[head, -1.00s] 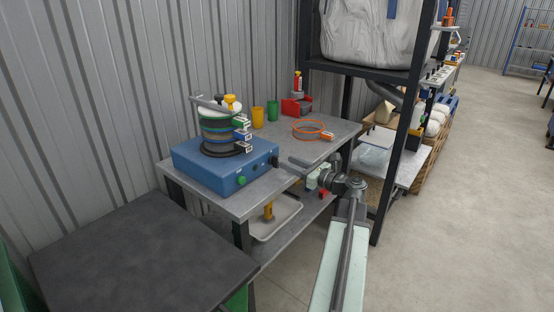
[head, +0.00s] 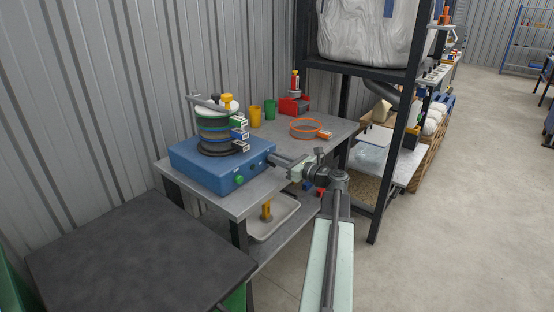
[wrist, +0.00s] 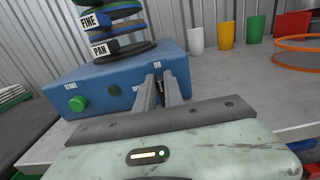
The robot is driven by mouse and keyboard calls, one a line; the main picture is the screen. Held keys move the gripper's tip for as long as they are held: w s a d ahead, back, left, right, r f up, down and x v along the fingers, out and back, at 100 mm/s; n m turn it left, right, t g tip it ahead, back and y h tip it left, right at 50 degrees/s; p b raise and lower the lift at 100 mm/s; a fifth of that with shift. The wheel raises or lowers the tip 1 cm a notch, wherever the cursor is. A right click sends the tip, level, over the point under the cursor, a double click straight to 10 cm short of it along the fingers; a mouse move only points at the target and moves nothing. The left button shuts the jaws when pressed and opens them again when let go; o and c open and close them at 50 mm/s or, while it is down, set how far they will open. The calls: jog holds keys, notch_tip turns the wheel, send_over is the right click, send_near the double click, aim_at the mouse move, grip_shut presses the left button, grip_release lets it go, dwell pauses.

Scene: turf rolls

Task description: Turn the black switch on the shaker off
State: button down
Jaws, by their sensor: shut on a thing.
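The shaker is a blue box (head: 205,170) on the grey bench, with a stack of round sieves (head: 216,130) on top. Its front face shows in the wrist view (wrist: 105,85), with a green knob (wrist: 77,103) on the left. The black switch (wrist: 161,77) is at the right end of that face, between an "ON" label above and a partly hidden label lower left. My gripper (wrist: 160,80) is shut on the switch, one finger on each side. The fingers hide most of it, so its exact position cannot be told. In the head view my gripper (head: 273,158) reaches the box's right front corner.
An orange ring sieve (head: 306,128), yellow cup (head: 255,116), green cup (head: 270,109) and red holder (head: 294,106) stand farther back on the bench (head: 235,207). A dark rack post (head: 390,170) stands right of my arm. A dark table (head: 140,250) is at front left.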

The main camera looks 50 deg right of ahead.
jog(key=shift+n, duration=0.3)
jog(key=n, duration=0.3)
jog(key=shift+a+f+n, duration=0.1)
jog(key=shift+a+n, duration=0.2)
jog(key=shift+a, duration=0.05)
jog(key=n, duration=0.4)
jog(key=shift+a+f+n+b, duration=0.2)
jog(key=shift+a+n+b, duration=0.1)
jog(key=n, duration=0.4)
jog(key=shift+s+a+f+b, duration=0.1)
jog(key=shift+a+f+b, duration=0.1)
jog(key=shift+f+b, duration=0.1)
jog(key=n, duration=0.5)
jog(key=shift+f+b, duration=0.3)
jog(key=c, duration=1.4)
grip_release()
jog(key=shift+c, duration=0.2)
